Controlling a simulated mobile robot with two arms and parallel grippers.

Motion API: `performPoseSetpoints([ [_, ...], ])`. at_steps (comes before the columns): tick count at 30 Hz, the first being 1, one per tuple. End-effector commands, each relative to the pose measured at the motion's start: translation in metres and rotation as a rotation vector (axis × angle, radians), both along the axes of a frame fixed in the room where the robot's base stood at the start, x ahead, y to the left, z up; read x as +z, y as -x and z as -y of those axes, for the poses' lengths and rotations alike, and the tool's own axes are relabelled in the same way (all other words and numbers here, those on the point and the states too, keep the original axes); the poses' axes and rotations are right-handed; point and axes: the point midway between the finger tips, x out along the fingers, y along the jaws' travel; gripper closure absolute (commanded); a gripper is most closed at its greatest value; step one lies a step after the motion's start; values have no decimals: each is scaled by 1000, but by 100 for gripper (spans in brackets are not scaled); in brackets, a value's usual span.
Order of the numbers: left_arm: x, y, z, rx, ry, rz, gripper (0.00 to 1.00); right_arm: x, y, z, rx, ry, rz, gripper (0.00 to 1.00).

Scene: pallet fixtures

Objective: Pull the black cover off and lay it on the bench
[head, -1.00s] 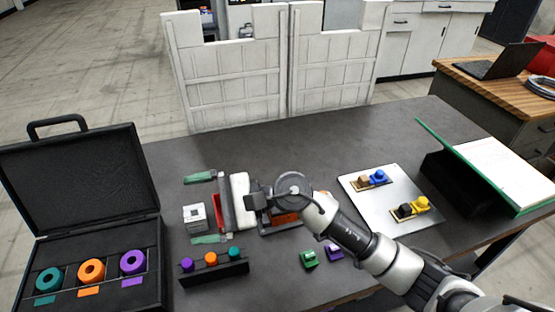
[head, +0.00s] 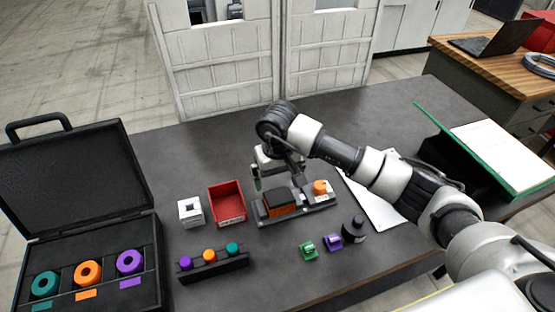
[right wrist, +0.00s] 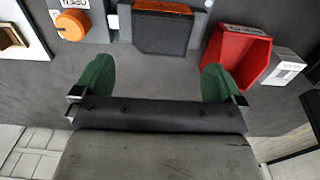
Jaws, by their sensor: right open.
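A black knobbed cap (head: 354,231), which looks like the black cover, stands on the bench (head: 215,145) to the right of the purple piece, apart from any gripper. The dark fixture (head: 295,212) carries an uncovered round orange knob (head: 320,187) and a black block with an orange strip (head: 280,203). My right gripper (head: 276,178) is behind the fixture, above the bench. In the right wrist view its green fingers (right wrist: 157,82) are wide apart with nothing between them. The orange knob (right wrist: 71,27) also shows there. My left gripper is not in view.
A red bin (head: 227,205) and a white block (head: 190,211) stand left of the fixture. Green (head: 308,250) and purple (head: 332,242) pieces lie in front. A peg rack (head: 212,264) and open case (head: 85,225) are further left. The bench's back left is clear.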

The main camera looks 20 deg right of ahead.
Motion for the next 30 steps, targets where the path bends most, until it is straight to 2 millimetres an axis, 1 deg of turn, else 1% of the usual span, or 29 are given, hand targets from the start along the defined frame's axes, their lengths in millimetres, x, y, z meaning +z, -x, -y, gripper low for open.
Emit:
performPoseSetpoints([
  [1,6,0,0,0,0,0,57,-8,1,0,-1,0,-6,0],
  [6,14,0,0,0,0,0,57,-35,1,-1,-1,-1,-4,0],
  [10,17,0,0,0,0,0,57,-49,1,0,-1,-2,-3,0],
  [15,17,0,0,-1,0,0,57,-56,0,0,0,-2,1,0],
  [22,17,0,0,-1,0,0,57,-57,0,0,0,-2,1,0],
  [30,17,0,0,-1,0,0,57,-57,0,0,0,-2,1,41],
])
